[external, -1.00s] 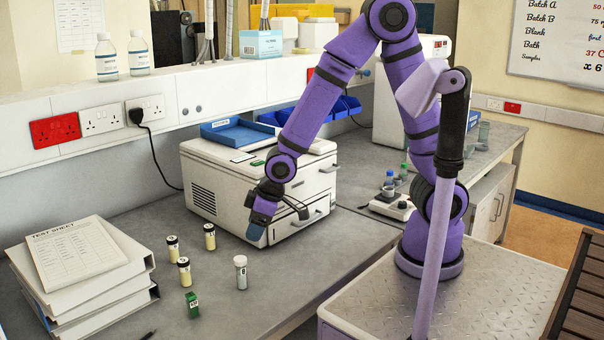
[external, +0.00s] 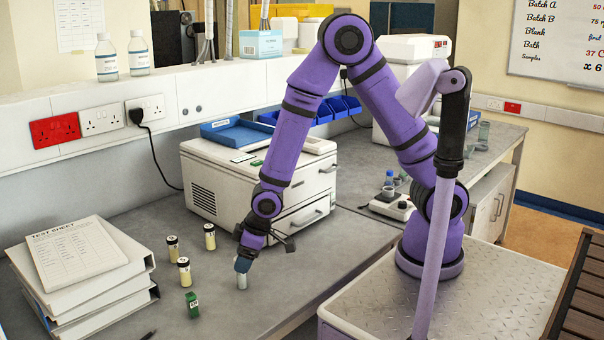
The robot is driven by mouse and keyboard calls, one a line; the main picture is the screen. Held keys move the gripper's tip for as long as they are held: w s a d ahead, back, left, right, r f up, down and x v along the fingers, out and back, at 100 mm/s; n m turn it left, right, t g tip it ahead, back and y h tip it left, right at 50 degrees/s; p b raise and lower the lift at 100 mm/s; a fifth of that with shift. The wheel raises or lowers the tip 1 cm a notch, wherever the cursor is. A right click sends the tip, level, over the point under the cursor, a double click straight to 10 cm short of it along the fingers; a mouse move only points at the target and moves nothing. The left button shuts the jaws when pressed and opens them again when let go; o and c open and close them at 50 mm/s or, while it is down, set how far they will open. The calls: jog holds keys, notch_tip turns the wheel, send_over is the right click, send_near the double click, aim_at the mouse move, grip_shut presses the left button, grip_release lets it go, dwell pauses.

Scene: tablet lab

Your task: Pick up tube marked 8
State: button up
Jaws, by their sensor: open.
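Several small tubes stand upright on the grey bench. A grey-white capped tube (external: 242,281) stands under my gripper (external: 243,265), which hides its cap and upper part. My gripper is open, its fingers at the top of this tube; I cannot tell if they touch it. The numbers on the tubes are too small to read.
A small green box (external: 192,305) stands in front of the tubes. White binders (external: 85,275) topped by a test sheet are stacked at left. A white drawer unit (external: 215,185) stands behind my gripper. Bare bench lies right of the grey-white tube.

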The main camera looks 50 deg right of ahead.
jog(key=shift+x, duration=1.7)
jog(key=c, duration=1)
